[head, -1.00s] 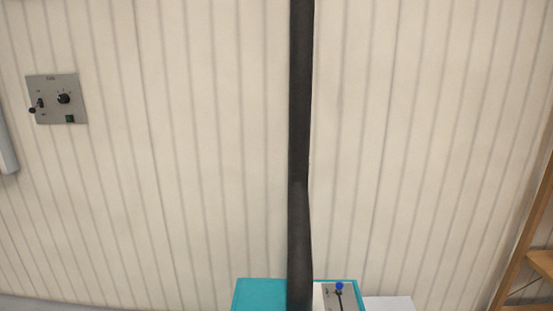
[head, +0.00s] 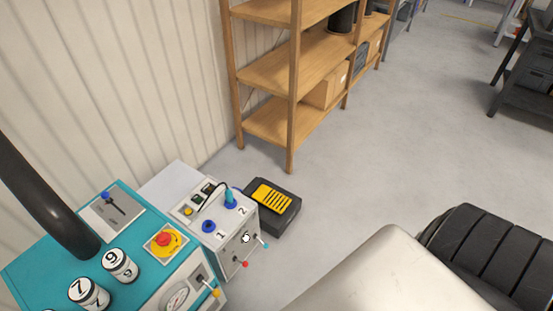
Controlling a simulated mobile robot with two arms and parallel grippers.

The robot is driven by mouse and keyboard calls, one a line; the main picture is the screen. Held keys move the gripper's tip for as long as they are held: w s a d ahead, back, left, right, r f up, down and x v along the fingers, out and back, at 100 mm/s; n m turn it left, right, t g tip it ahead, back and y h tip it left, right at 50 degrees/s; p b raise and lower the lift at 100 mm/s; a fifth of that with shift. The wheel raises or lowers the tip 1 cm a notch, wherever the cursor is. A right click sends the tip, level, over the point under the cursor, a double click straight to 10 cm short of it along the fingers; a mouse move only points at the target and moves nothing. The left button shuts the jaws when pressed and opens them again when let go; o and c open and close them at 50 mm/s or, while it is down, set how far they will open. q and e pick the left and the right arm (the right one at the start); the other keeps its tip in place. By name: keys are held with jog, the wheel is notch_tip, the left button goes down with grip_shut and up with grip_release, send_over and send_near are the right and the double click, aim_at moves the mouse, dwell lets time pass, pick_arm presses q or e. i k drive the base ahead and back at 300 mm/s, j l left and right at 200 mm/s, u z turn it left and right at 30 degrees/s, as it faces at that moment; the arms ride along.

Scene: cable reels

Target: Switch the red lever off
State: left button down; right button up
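The red lever (head: 242,264) is a short rod with a red tip on the front face of a white control box (head: 215,232) in the lower left of the head view. A lever with a cyan tip (head: 264,244) sticks out of the same face, to its right. The red lever is small, and I cannot tell its on or off position. Neither of my grippers shows in the view.
A teal machine (head: 128,198) with a red button (head: 163,239) and a yellow-tipped lever (head: 214,291) stands left of the box. A black and yellow pedal (head: 272,198) lies behind it. A wooden shelf (head: 291,100) stands by the wall. Grey floor is clear beyond.

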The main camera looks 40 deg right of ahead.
aim_at(244, 264)
jog(key=z, duration=0.7)
jog(key=k+l+u, duration=0.1)
jog(key=u, duration=0.3)
jog(key=k+u, duration=0.1)
jog(key=u, duration=0.3)
jog(key=k+u, duration=0.15)
jog(key=u, duration=0.25)
